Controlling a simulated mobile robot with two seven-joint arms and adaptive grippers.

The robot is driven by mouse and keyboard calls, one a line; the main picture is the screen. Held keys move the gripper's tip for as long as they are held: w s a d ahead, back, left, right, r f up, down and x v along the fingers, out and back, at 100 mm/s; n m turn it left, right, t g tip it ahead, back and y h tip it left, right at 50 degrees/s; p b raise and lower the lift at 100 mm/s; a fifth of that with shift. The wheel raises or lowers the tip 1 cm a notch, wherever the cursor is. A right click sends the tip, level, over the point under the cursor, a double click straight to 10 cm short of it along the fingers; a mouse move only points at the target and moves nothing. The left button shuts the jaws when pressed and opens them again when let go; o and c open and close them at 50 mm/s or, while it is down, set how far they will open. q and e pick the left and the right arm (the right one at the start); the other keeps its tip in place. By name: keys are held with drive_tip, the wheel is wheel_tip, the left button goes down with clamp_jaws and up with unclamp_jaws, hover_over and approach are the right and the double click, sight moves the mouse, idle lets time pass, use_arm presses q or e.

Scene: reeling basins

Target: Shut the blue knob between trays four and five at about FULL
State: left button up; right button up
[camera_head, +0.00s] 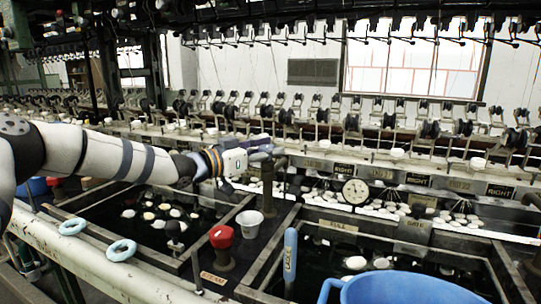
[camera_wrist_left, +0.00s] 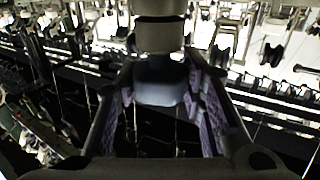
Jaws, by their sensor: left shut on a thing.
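My left gripper (camera_head: 262,152) reaches in from the left over the back edge of the dark basins. In the left wrist view, my left gripper (camera_wrist_left: 160,100) is shut on a dull blue knob (camera_wrist_left: 158,82), with a finger pad on each side of it. In the head view the fingers largely hide the knob, above a dark upright stem (camera_head: 267,186). I cannot read the knob's setting. A sign that seems to read FULL (camera_head: 338,226) is on the frame to the right of the stem. My right gripper is not in view.
A large blue tub (camera_head: 400,290) fills the bottom right. Pale blue rings (camera_head: 121,250) lie on the front rail. A round gauge (camera_head: 355,191) stands right of the gripper.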

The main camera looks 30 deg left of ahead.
use_arm(q)
drive_tip(key=shift+f+m+g+h, duration=0.1)
drive_tip(key=shift+m+g+h, duration=0.4)
drive_tip(key=shift+m+h, duration=0.35)
drive_tip(key=shift+w+f+m+h, duration=0.15)
drive_tip(key=shift+m+h, duration=0.1)
drive_tip(key=shift+h, duration=0.2)
drive_tip(key=shift+m+g+h+b, duration=0.4)
drive_tip(key=shift+g+h+b, duration=0.1)
drive_tip(key=shift+g, duration=0.1)
drive_tip(key=shift+m+g+h, duration=0.3)
drive_tip(key=shift+g+h, duration=0.1)
drive_tip(key=shift+h, duration=0.1)
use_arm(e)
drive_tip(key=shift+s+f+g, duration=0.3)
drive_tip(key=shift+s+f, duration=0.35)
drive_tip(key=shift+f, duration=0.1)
use_arm(q)
drive_tip(key=shift+r, duration=0.2)
drive_tip(key=o, duration=1.2)
drive_tip(key=shift+c, duration=0.2)
